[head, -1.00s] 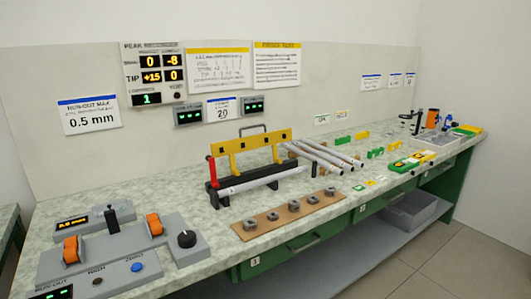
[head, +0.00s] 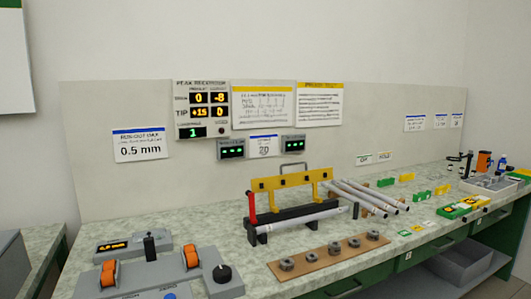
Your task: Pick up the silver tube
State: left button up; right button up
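Several silver tubes (head: 372,197) lie side by side on a wooden rack on the bench, right of the middle in the head view. Another pale silver tube (head: 298,220) lies in the black cradle of a fixture with a yellow bar (head: 290,181) and a red lever (head: 251,204). I cannot tell which single tube the task names. Neither of my grippers shows in the head view.
A wooden board (head: 325,257) with several metal rings lies in front of the fixture. A grey control panel (head: 130,268) with orange rollers stands at the front left. Green and yellow blocks (head: 421,195) and a grey tray (head: 490,187) sit farther right.

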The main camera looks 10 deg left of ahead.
aim_at(270, 227)
jog(key=z, duration=1.05)
jog(key=i, duration=1.45)
jog(key=u, duration=2.75)
